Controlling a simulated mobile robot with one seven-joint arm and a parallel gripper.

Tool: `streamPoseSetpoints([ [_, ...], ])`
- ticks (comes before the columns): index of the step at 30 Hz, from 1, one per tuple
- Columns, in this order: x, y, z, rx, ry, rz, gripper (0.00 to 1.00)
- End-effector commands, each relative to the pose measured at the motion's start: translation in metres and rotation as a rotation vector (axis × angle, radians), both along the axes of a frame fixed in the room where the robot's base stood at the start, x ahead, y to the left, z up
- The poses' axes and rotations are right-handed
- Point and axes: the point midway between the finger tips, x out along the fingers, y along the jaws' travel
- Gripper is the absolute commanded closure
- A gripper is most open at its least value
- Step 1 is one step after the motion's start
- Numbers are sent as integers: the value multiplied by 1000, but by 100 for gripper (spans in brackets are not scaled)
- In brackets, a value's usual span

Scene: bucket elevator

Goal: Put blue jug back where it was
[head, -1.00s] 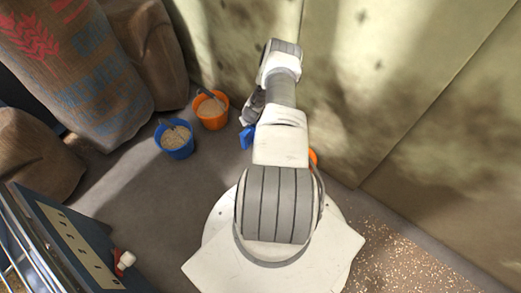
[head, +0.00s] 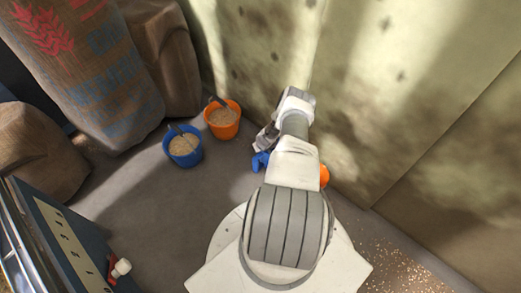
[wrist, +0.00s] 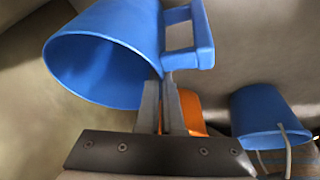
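The blue jug (wrist: 110,45) fills the upper left of the wrist view, with its open mouth partly facing the camera and its square handle (wrist: 203,35) to the right. My gripper (wrist: 165,90) has its two fingers close together at the jug's handle side, and it appears shut on the jug there. In the head view only a small part of the blue jug (head: 260,161) shows beside my gripper (head: 266,140), left of my arm. The rest is hidden. I cannot tell whether the jug touches the floor.
A blue bucket of grain (head: 184,147) and an orange bucket (head: 223,120) stand on the floor to the left, each with a scoop. Sacks (head: 95,65) stand behind them. An orange object (head: 324,175) is half hidden behind my arm. A wall (head: 400,110) rises at right.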

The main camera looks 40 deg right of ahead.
Motion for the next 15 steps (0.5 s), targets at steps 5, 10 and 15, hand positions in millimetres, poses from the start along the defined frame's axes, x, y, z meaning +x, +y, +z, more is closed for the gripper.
streamPoseSetpoints([
  [5, 0, 0, -2, -2, 1, 1, 100],
  [10, 0, 0, -2, 0, 0, 1, 67],
  [15, 0, 0, -2, 0, 0, 1, 67],
])
